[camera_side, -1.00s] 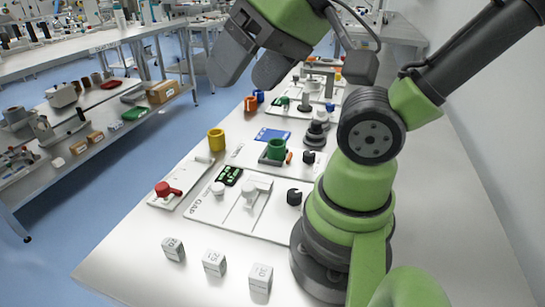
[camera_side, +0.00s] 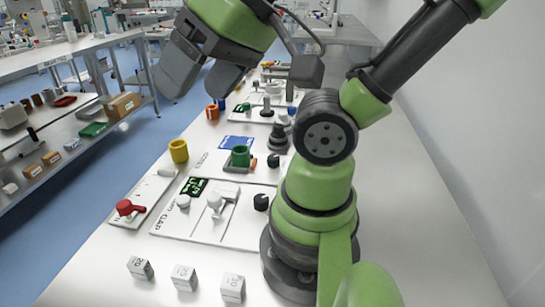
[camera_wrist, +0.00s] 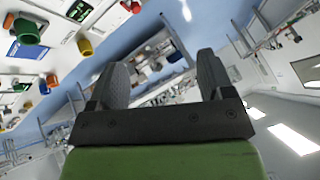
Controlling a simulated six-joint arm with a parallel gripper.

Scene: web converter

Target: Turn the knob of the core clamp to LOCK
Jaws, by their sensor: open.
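In the side view, a white panel with small lettering that may read CORE (camera_side: 212,172) lies mid-table. It carries a blue label, a green cup and a black knob (camera_side: 273,160). A nearer white panel (camera_side: 235,232) carries a lit display, a white lever and another black knob (camera_side: 261,202). The lettering is too blurred to tell surely which is the core clamp, or where LOCK lies. My gripper (camera_side: 197,80) is open and empty, high above the far left part of the table. In the wrist view my gripper (camera_wrist: 160,62) shows two fingers wide apart with nothing between them.
A red knob (camera_side: 125,208) sits on a narrow plate at the left edge. A yellow cup (camera_side: 178,151) stands beyond it. Several white cubes (camera_side: 185,277) line the front. More panels lie farther back. A shelved bench (camera_side: 60,140) stands across the blue floor.

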